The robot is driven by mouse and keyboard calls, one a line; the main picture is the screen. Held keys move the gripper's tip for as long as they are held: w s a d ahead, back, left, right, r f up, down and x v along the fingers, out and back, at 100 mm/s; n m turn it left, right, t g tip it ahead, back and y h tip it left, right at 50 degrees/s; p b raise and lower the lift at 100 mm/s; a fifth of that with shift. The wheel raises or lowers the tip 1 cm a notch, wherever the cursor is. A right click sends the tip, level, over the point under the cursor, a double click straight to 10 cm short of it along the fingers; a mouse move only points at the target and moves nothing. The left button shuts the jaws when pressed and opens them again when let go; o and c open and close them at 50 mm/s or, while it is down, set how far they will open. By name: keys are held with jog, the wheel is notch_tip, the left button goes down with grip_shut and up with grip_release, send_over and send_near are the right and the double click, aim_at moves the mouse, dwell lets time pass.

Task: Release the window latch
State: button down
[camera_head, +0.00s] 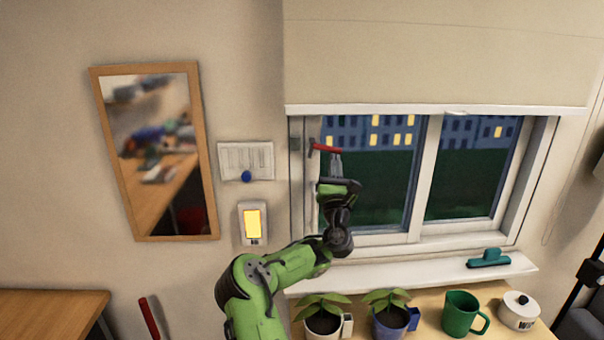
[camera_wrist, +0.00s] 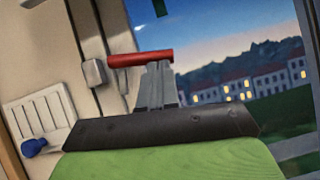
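The window latch has a red handle (camera_head: 325,148) at the left side of the window frame, lying nearly level and pointing right. It also shows in the wrist view (camera_wrist: 138,58), beside a grey fitting on the frame. My gripper (camera_head: 336,158) is just below the right part of the handle, with its fingers pointing up at it. In the wrist view, the fingertips (camera_wrist: 159,68) meet the handle's right end in the picture. The fingers look close together. I cannot tell whether they grip the handle, touch it or stop just short.
A white panel with a blue knob (camera_head: 246,177) and a device with a yellow screen (camera_head: 252,223) are on the wall left of the window. Potted plants (camera_head: 323,318), a green jug (camera_head: 462,313) and a white pot (camera_head: 518,311) stand below. A teal object (camera_head: 489,258) lies on the sill (camera_head: 420,269).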

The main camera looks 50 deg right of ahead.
jog(key=shift+s+d+r+n+t+y, duration=0.2)
jog(key=shift+n+t+y, duration=0.35)
jog(key=shift+n, duration=0.4)
jog(key=shift+s+r+n+t+y, duration=0.1)
jog(key=shift+r+n+t+y, duration=0.2)
jog(key=shift+n+t, duration=0.55)
jog(key=shift+n, duration=0.3)
